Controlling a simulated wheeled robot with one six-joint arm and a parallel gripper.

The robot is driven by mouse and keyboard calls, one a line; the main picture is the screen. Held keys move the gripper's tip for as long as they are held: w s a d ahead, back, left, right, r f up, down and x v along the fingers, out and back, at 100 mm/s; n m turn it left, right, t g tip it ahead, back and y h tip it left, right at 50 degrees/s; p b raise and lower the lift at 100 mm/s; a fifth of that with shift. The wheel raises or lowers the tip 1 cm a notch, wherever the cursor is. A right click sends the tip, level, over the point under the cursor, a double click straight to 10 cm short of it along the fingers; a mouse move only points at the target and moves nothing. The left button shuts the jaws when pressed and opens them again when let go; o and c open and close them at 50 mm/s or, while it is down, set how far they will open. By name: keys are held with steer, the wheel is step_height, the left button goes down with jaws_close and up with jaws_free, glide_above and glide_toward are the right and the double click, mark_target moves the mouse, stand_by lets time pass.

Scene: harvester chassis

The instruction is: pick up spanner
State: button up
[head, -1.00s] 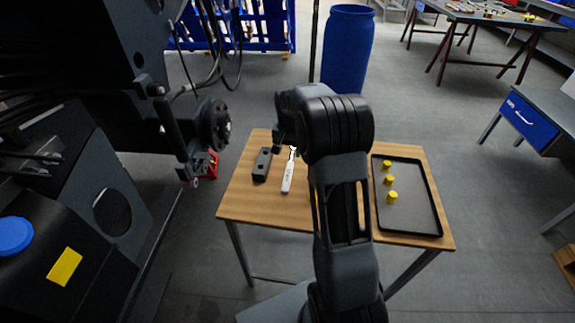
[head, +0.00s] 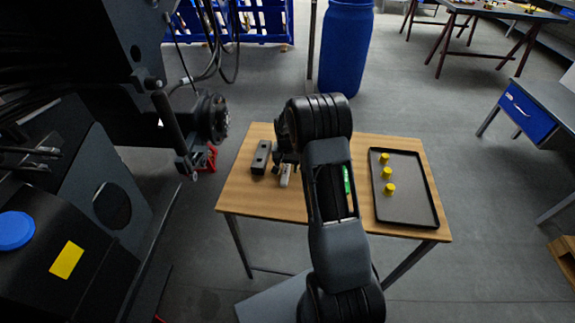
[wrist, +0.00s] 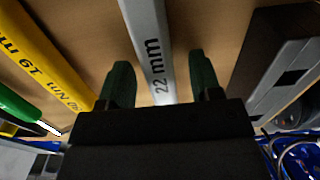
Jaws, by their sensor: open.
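The spanner is a light grey bar marked "22 mm" (wrist: 150,45) in the wrist view, lying on the wooden table. In the head view only a short pale piece of the spanner (head: 285,180) shows, the rest hidden by my arm. My gripper (wrist: 160,80) is open in the wrist view, with one green-dark finger on each side of the spanner's handle. There is a gap between the handle and each finger. In the head view my gripper (head: 287,162) is low over the table's left part, its fingers mostly hidden.
A dark block (head: 261,157) lies left of the spanner. A yellow tool marked "19 mm" (wrist: 45,60) and a green-handled tool (wrist: 20,106) lie on the other side. A black tray (head: 410,205) with yellow pieces (head: 388,174) is at the table's right. Machinery stands left.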

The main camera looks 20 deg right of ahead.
steer(key=shift+f, duration=0.1)
jaws_close()
stand_by(0.5)
